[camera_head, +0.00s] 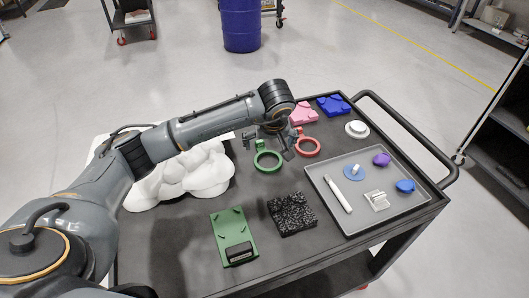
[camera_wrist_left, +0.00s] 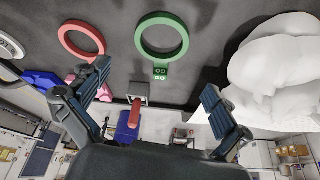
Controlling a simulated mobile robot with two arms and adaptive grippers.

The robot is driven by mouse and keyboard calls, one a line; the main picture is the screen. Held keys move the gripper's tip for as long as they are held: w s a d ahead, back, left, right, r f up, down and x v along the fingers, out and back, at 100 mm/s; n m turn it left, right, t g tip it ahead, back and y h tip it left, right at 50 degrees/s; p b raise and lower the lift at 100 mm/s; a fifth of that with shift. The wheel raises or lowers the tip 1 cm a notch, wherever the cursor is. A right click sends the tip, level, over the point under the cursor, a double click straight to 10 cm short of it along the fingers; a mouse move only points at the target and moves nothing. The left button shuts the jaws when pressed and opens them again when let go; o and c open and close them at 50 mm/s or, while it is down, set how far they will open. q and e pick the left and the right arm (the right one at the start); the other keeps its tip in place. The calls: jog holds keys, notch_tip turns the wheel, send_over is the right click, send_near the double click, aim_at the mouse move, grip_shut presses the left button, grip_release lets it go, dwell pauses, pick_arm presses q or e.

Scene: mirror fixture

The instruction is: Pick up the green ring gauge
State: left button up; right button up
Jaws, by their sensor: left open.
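The green ring gauge (camera_head: 267,172) lies flat on the dark cart top, its small tab toward the back. My left gripper (camera_head: 269,144) is above the tab end of the ring, with its fingers apart and nothing held. In the left wrist view the green ring gauge (camera_wrist_left: 139,41) is at top centre, with its labelled tab pointing down. The open fingers of the left gripper (camera_wrist_left: 156,78) spread to either side below the ring. Contact with the tab cannot be told. My right gripper is in neither view.
A red ring gauge (camera_head: 308,156) lies close to the right of the green one. A white lumpy object (camera_head: 195,180) is left. A black textured block (camera_head: 292,214) and green plate (camera_head: 229,232) are in front. A grey tray (camera_head: 337,219) with small parts is right.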

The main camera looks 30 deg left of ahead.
aim_at(268, 159)
pick_arm(q)
jog(key=x, duration=0.3)
jog(key=p+x, duration=0.2)
jog(key=x, duration=0.2)
jog(key=shift+s+f, duration=0.15)
jog(key=shift+w+f, duration=0.25)
jog(key=shift+f, duration=0.3)
jog(key=c, duration=1.1)
jog(key=shift+r, duration=0.2)
jog(key=shift+c, duration=0.3)
